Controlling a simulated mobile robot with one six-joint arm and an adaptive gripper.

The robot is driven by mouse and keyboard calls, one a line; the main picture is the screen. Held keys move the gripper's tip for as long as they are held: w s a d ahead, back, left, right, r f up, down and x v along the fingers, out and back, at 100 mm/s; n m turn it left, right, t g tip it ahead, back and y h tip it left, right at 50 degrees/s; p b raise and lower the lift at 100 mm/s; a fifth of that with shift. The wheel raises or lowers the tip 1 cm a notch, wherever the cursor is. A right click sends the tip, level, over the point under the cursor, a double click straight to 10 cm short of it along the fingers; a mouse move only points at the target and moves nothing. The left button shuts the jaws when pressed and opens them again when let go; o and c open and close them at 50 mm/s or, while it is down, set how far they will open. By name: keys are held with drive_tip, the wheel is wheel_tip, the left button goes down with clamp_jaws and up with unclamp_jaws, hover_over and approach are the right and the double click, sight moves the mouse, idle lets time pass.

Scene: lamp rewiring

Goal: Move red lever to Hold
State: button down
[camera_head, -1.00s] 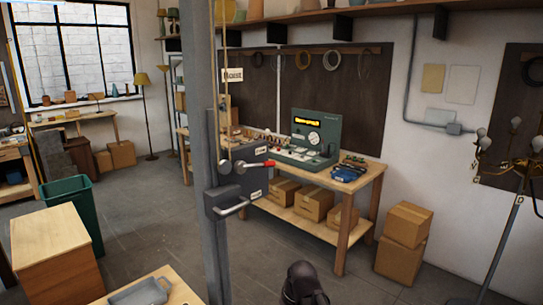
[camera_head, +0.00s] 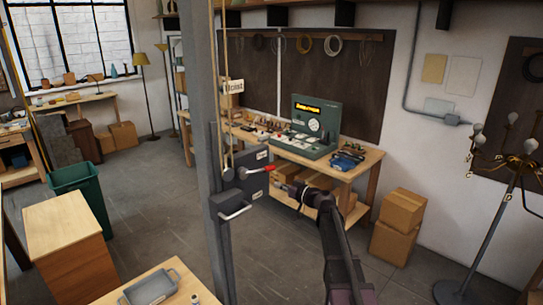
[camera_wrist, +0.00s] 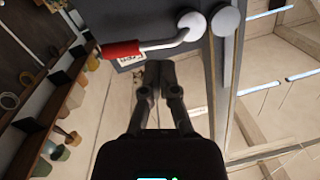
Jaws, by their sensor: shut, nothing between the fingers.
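The red-handled lever (camera_head: 262,169) is on a dark grey box (camera_head: 250,189) mounted on a grey post. Its arm runs from a round pivot at the left, and its red grip points right. Small white labels (camera_head: 262,155) sit above and below it, too small to read. In the wrist view the red grip (camera_wrist: 121,49) and its pale arm lie just beyond my fingertips. My gripper (camera_head: 280,186) is right of the box, slightly below the red grip. It is shut and empty (camera_wrist: 160,68). I cannot tell whether it touches the lever.
A grey handle (camera_head: 235,212) sticks out below the box. Behind stands a workbench (camera_head: 350,170) with a green test unit (camera_head: 316,128). Cardboard boxes (camera_head: 398,225) stand at the right.

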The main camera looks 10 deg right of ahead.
drive_tip(key=w+d+r+m+t+p, duration=0.1)
drive_tip(key=w+d+r+t, duration=0.2)
drive_tip(key=w+d+r, duration=0.1)
drive_tip(key=shift+d+r+h+p, duration=0.3)
drive_tip(key=shift+d+r+h, duration=0.15)
drive_tip(key=shift+r, duration=0.5)
drive_tip(key=shift+w, duration=0.1)
drive_tip(key=p+x, duration=0.1)
drive_tip(key=x, duration=0.9)
drive_tip(key=shift+w+a+r, duration=0.1)
drive_tip(key=shift+s+f+b, duration=0.3)
drive_tip(key=shift+f+b, duration=0.1)
drive_tip(key=shift+f, duration=0.25)
drive_tip(key=shift+s+f+b, duration=0.25)
drive_tip(key=shift+f+b, duration=0.4)
drive_tip(key=shift+b, duration=0.05)
drive_tip(key=shift+s+f+b, duration=0.2)
drive_tip(key=shift+f+b, duration=0.45)
drive_tip(key=shift+f, duration=0.05)
